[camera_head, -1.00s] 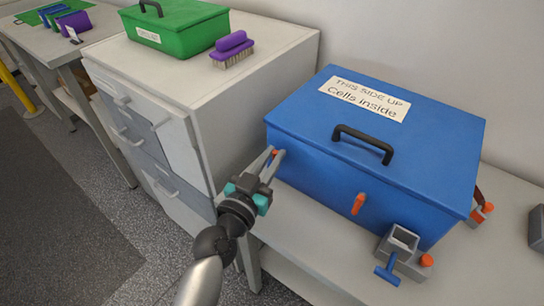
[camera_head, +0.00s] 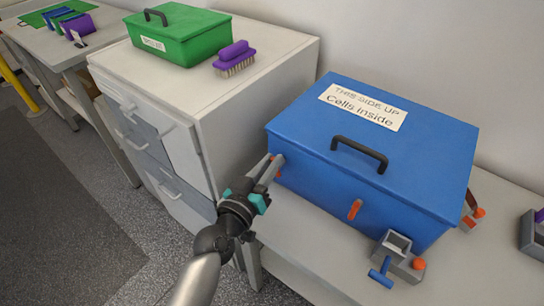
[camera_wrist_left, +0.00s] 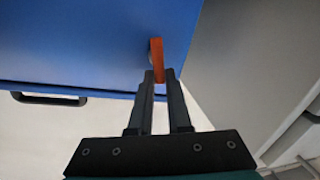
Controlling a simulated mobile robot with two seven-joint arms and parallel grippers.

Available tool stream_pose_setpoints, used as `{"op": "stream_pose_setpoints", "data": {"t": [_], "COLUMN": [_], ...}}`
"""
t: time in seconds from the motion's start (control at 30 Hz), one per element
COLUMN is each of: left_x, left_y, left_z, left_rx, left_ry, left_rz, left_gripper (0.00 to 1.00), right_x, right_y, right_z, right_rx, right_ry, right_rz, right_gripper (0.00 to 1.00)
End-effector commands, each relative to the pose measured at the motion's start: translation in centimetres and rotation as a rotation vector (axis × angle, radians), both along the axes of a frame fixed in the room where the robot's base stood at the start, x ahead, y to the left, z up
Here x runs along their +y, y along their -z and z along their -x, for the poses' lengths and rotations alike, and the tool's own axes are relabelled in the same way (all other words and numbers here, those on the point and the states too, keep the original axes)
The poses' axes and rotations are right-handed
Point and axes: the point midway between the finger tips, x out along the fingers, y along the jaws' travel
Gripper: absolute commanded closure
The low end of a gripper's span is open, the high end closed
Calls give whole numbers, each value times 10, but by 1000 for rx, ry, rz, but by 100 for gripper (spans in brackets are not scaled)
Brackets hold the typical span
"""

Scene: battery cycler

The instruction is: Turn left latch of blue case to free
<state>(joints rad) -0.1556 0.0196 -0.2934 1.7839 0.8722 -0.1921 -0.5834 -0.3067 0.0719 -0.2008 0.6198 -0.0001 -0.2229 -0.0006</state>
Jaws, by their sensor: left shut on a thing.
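The blue case (camera_head: 315,175) sits on the grey bench with its lid down, a black handle (camera_head: 359,153) and a white label on top. Its left latch is a small orange tab on the front face, mostly hidden by my gripper in the head view; it shows in the left wrist view (camera_wrist_left: 157,58). My left gripper (camera_head: 272,166) is at the front face's left end. In the left wrist view the fingers (camera_wrist_left: 159,76) are shut on the latch's end. The other orange latch (camera_head: 354,209) is on the front face, further right. My right gripper is out of view.
A grey clamp-like block with a blue T-handle (camera_head: 381,272) stands by the case's front right corner. A grey drawer cabinet (camera_head: 145,80) is left of the case, carrying a green box (camera_head: 180,42) and a purple brush (camera_head: 235,59).

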Motion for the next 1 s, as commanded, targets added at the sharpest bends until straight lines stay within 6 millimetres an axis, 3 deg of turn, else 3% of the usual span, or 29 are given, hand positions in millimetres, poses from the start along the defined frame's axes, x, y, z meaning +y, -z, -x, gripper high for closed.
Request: {"op": "stream_pose_setpoints", "data": {"t": [0.1,0.4,1.0], "left_x": [2,7,13], "left_y": [-2,2,13], "left_z": [-1,-5,-9], "left_rx": [67,234,563], "left_ry": [2,0,0], "left_rz": [84,316,771], "left_gripper": [100,100,100], "right_x": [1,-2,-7], "right_y": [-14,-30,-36], "right_z": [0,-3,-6], "right_rx": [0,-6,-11], "right_ry": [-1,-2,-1], "right_rz": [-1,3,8], "right_gripper": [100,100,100]}}
